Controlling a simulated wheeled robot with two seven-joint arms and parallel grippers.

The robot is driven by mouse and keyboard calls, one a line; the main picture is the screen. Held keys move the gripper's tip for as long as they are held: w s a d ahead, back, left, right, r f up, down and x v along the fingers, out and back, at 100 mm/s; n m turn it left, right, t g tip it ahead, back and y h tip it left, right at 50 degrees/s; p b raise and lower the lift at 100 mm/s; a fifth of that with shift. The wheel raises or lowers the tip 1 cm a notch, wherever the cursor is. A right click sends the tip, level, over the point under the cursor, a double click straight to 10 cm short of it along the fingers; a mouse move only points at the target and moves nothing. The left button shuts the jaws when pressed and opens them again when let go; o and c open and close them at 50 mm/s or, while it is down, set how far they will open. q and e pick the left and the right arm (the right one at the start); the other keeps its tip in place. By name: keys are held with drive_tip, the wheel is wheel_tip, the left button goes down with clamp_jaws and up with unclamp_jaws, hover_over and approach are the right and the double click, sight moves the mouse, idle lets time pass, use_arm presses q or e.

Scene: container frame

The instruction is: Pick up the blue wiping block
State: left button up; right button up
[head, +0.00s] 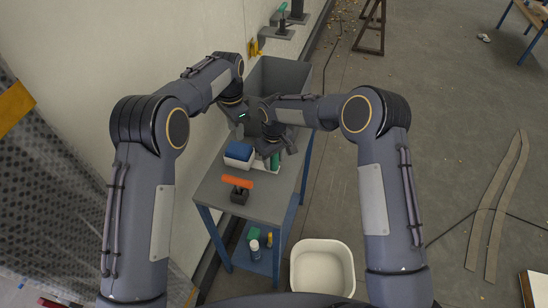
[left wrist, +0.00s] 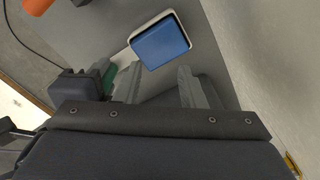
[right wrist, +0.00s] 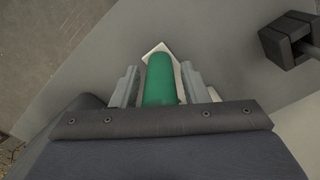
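The blue wiping block (head: 240,150) sits on a white tray (head: 232,162) on the grey bench top. In the left wrist view the block (left wrist: 160,42) lies just beyond my left gripper's fingertips, a little left of the middle of the gap. My left gripper (left wrist: 160,85) is open and empty, behind the tray in the head view (head: 242,123). My right gripper (right wrist: 160,75), beside the tray in the head view (head: 272,148), has its fingers against both sides of a green cylindrical handle (right wrist: 160,82). A white pointed part (right wrist: 158,48) shows beyond the handle.
An orange-topped tool on a dark block (head: 238,188) stands on the near bench end. A grey bin (head: 285,75) is at the far end. A wall runs along the left. Bottles (head: 254,250) stand on the lower shelf, and a white tub (head: 322,268) is on the floor.

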sight(238, 148)
drive_tip(key=c, duration=0.8)
use_arm(q)
drive_tip(key=shift+o, duration=0.2)
drive_tip(key=o, duration=0.5)
drive_tip(key=shift+r, duration=0.1)
drive_tip(key=shift+c, duration=0.2)
drive_tip(key=shift+o, duration=1.2)
drive_tip(key=shift+s+r+n+t, duration=0.25)
drive_tip(key=shift+n+t, duration=0.15)
drive_tip(key=shift+n, duration=0.2)
drive_tip(key=o, duration=0.5)
drive_tip(key=s+n+t, duration=0.1)
drive_tip(key=s+a+r+n+h, duration=0.1)
drive_tip(key=n, duration=0.1)
drive_tip(key=s+r+n+t, duration=0.1)
drive_tip(key=shift+s+a+n+t, duration=0.1)
drive_tip(key=shift+a+n+t, duration=0.1)
drive_tip(key=shift+n+t, duration=0.15)
drive_tip(key=shift+n+t+h, duration=0.35)
drive_tip(key=shift+n+h, duration=0.05)
drive_tip(key=shift+n, duration=0.35)
drive_tip(key=x, duration=0.7)
drive_tip(key=s+x, duration=0.1)
drive_tip(key=x, duration=0.3)
drive_tip(key=shift+w+a+f, duration=0.15)
drive_tip(key=shift+a+f, duration=0.1)
drive_tip(key=shift+f, duration=0.2)
